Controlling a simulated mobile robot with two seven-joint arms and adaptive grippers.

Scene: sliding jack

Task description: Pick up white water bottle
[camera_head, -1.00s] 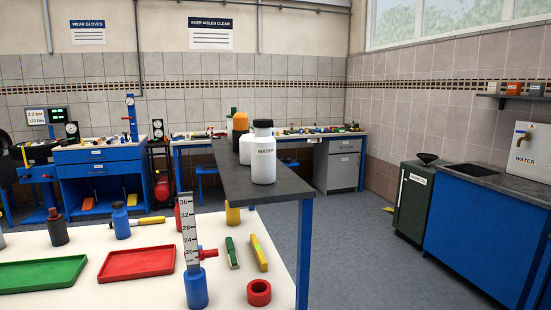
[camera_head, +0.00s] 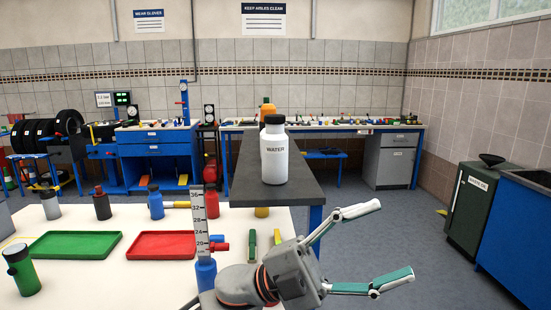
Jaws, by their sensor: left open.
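The white water bottle (camera_head: 274,165), with a black cap and the word WATER on its side, stands upright on a narrow dark-topped bench (camera_head: 296,198). My left gripper (camera_head: 392,241) is open and empty. It is in front of the bottle and to its right in the picture, with its fingers spread and pointing right. It is apart from the bottle. My right gripper is not in view.
An orange-capped bottle (camera_head: 267,108) stands behind the white one, partly hidden. A white table at left holds a green tray (camera_head: 75,245), a red tray (camera_head: 162,245), a ruler gauge (camera_head: 201,225) and several small bottles. Open floor lies right of the dark bench.

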